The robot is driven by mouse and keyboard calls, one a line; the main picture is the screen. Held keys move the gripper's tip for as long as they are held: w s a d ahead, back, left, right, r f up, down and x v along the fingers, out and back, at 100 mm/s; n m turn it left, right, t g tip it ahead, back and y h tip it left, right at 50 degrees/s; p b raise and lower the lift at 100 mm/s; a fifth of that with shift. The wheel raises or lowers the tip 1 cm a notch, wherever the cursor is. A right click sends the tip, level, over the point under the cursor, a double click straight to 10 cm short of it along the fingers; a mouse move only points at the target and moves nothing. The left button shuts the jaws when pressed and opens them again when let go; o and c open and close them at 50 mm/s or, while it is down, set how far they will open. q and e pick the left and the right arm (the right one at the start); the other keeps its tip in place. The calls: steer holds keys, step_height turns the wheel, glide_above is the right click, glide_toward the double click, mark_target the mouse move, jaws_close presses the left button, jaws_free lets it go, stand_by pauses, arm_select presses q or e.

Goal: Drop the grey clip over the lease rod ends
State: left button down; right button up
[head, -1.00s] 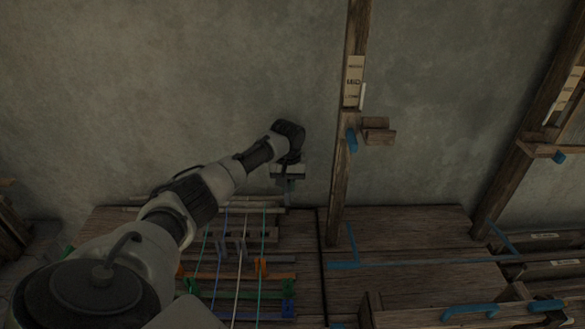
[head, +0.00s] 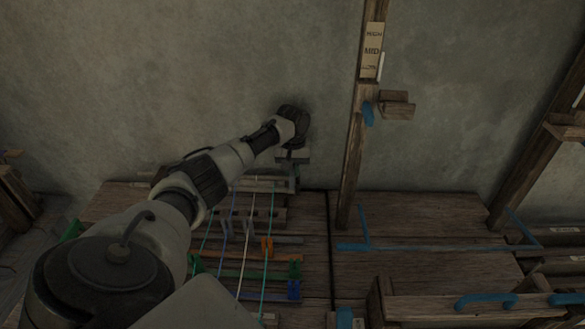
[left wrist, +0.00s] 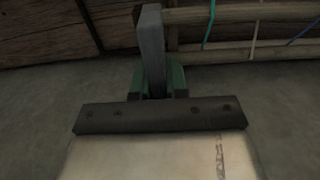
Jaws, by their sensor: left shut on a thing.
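The grey clip (left wrist: 152,48) is an upright flat bar in the left wrist view, held between the green-padded fingers of my left gripper (left wrist: 157,82). In the head view my left gripper (head: 293,159) is over the right ends of the pale lease rods (head: 235,181). In the left wrist view the two lease rods (left wrist: 235,55) run off to the right, and their near ends lie right beside the clip. Whether the clip touches or straddles the rods cannot be told. My right gripper is out of view.
Coloured warp threads (head: 233,217) run from the rods over wooden bars on the plank bench (head: 420,220). An orange piece (head: 267,246) sits among them. A wooden post (head: 357,150) with a label and a small bracket stands to the right. The grey wall is behind.

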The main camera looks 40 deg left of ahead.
arm_select(q)
steer(key=shift+f, duration=0.75)
steer(key=c, duration=1.1)
jaws_free()
steer(key=shift+o, duration=0.2)
step_height(320, 180, up, 11)
steer(key=shift+f+b, duration=0.1)
steer(key=shift+b, duration=0.3)
